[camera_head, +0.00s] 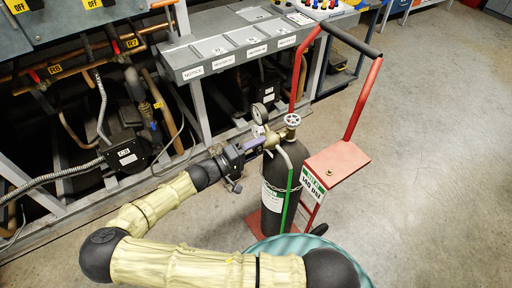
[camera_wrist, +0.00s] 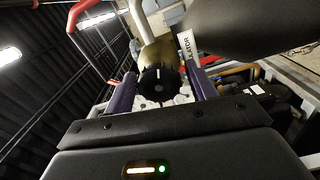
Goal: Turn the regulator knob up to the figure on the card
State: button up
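The regulator knob (camera_wrist: 158,86) is black with a white mark pointing up in the wrist view. It sits on the end of a brass regulator body (camera_wrist: 160,54). My gripper (camera_wrist: 161,72) has its two purple fingers on either side of the knob, with a visible gap on each side. In the head view my gripper (camera_head: 262,143) is at the regulator, beside the dark cylinder's (camera_head: 274,187) top, and hides the knob. A round gauge (camera_head: 259,112) stands above it. The card (camera_head: 312,184), white and green, hangs on the red cart; its figure looks like 140 PSI but is small.
The red hand cart (camera_head: 341,160) holds the cylinder, with a brass handwheel valve (camera_head: 292,120) on top and a green hose (camera_head: 289,196) down its front. A grey labelled rack (camera_head: 225,47) stands behind. Open concrete floor (camera_head: 430,170) lies to the right.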

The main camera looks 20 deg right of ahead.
jog(key=shift+o, duration=0.6)
jog(key=b+v, duration=0.2)
jog(key=v, duration=1.5)
jog(key=shift+a, duration=0.25)
